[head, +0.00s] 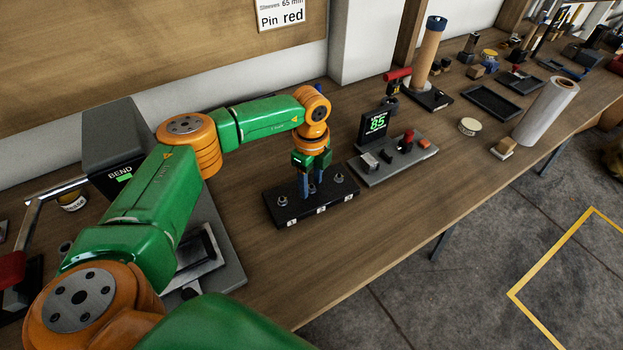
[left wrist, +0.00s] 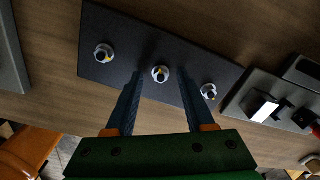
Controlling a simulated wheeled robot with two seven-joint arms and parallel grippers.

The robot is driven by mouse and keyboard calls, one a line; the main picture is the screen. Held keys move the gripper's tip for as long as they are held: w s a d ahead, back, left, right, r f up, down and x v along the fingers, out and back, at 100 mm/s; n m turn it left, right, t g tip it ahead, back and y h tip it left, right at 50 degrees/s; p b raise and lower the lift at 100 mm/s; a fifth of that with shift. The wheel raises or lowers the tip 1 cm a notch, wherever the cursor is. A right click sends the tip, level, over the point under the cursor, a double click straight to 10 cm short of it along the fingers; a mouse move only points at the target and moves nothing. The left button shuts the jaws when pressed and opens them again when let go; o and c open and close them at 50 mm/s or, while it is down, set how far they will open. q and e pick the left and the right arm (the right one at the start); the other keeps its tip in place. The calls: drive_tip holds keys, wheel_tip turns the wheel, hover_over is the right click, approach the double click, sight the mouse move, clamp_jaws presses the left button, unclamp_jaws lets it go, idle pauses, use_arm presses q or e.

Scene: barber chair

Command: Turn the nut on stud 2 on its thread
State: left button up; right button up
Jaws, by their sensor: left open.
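A black block (head: 275,210) with three upright studs, numbered 1, 2 and 3 on its front, stands on the bench. In the left wrist view, each stud on the block (left wrist: 90,25) carries a pale metal nut. The middle one, the nut on stud 2 (left wrist: 160,73), appears between my fingertips with a gap on each side. My left gripper (head: 312,192) points down over the middle of the block, its blue fingers apart; it also shows in the left wrist view (left wrist: 160,78). In the head view the fingers hide stud 2. Whether the tips are at nut height is unclear.
A grey fixture (head: 375,175) with a green "85" display (head: 376,123) stands just right of the block. A grey "BEND" machine (head: 115,140) stands at the left. Bare bench lies in front of the block.

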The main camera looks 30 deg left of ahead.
use_arm(q)
clamp_jaws()
drive_tip(key=shift+w, duration=0.1)
drive_tip(key=m, duration=0.5)
drive_tip(key=shift+m+b, duration=0.3)
drive_tip(key=shift+b, duration=0.05)
drive_tip(key=m+b, duration=0.1)
drive_tip(key=m, duration=0.5)
drive_tip(key=m+b, duration=0.1)
drive_tip(key=m, duration=0.5)
drive_tip(key=shift+m, duration=0.3)
drive_tip(key=m+b, duration=0.1)
drive_tip(key=m, duration=0.4)
drive_tip(key=shift+r, duration=0.1)
drive_tip(key=shift+m, duration=0.4)
